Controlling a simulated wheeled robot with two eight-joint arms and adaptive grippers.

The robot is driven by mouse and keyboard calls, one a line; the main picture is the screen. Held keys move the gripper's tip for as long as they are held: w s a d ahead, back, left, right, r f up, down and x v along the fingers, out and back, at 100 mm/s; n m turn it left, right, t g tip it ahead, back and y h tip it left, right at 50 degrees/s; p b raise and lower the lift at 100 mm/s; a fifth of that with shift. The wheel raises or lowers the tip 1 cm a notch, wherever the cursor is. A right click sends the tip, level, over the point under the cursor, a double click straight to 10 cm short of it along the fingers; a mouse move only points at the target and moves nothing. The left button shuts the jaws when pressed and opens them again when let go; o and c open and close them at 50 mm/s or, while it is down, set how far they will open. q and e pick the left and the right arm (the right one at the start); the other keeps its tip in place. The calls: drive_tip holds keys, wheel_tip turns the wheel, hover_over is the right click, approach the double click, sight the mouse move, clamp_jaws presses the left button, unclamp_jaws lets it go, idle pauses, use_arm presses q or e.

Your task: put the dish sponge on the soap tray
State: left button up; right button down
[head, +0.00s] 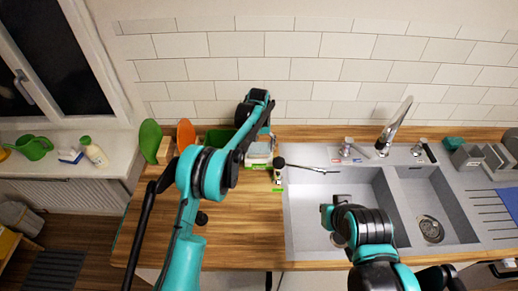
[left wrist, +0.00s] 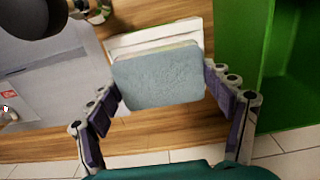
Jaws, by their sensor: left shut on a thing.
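The dish sponge (left wrist: 158,78), a blue-grey block with a paler side, sits between the fingers of my left gripper (left wrist: 162,100) in the left wrist view. The fingers are shut on its two sides. A white tray (left wrist: 120,42), which looks like the soap tray, lies just beyond the sponge and is partly hidden by it. I cannot tell whether the sponge touches it. In the head view my left gripper (head: 262,138) is at the back of the wooden counter, partly hidden. My right arm is over the sink; its fingers are not clear.
A green box (left wrist: 292,70) stands right of the sponge in the left wrist view. The grey sink (head: 300,240) and its tap (head: 393,127) lie right in the head view. The wooden counter (head: 245,215) is mostly clear in front.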

use_arm(q)
drive_tip(key=shift+f, duration=0.25)
drive_tip(key=o, duration=1)
drive_tip(key=shift+f, duration=0.1)
